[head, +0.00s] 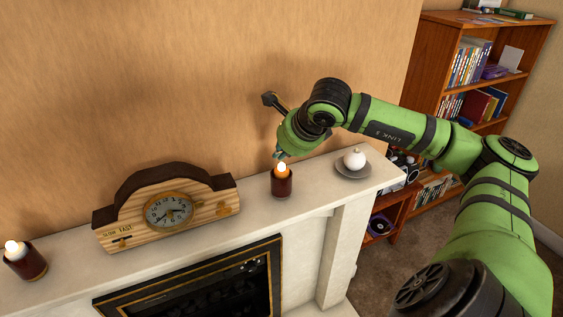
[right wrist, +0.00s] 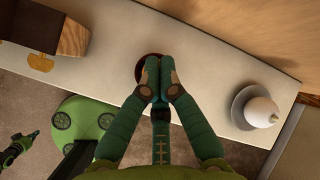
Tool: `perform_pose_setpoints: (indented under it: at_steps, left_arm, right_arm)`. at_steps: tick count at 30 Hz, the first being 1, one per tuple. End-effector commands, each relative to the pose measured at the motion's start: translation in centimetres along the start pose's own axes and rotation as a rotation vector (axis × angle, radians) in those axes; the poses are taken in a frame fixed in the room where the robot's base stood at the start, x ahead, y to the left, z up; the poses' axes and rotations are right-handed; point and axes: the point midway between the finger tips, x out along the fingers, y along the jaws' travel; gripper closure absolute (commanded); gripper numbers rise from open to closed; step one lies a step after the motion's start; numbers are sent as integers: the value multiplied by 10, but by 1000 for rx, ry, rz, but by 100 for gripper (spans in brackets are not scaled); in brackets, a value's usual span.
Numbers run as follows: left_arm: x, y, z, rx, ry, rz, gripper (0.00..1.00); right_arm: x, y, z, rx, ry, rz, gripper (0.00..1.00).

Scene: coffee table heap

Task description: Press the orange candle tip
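A dark red candle (head: 282,186) with a glowing orange tip (head: 282,168) stands upright on the pale mantelpiece (head: 330,200). My right gripper (head: 280,155) is just above the tip, pointing down. In the right wrist view its two fingers (right wrist: 160,70) are together with nothing between them. They cover most of the candle there; only part of its reddish rim (right wrist: 139,70) shows. I cannot tell whether the fingertips touch the tip. What looks like my left gripper (right wrist: 22,146) is small at the lower left of the right wrist view, far from the candle.
A wooden clock (head: 168,208) stands left of the candle, and a second dark red candle (head: 25,262) is at the far left. A white round object (head: 354,158) sits on a grey saucer (head: 353,172) to the right. A bookcase (head: 480,80) stands beyond the mantel's right end.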

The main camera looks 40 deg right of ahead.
Motion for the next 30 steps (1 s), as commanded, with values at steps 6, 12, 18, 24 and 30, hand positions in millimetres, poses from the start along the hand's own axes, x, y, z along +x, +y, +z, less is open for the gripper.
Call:
perform_pose_setpoints:
  at_steps: [6,12,18,24,30]
  left_arm:
    - [-13,0,-1,0,0,0,100]
    - [-29,0,-3,0,0,0,100]
    - [-43,-1,-4,0,0,0,100]
    - [-44,-1,-4,0,0,0,100]
    - [-44,-1,-4,0,1,0,100]
  right_arm:
    - [-14,-8,8,1,-1,-1,100]
    - [-30,-16,17,1,-1,0,100]
    - [-46,-25,25,0,-1,0,100]
    - [-48,-26,26,0,0,1,100]
    - [-47,-25,26,0,0,1,100]
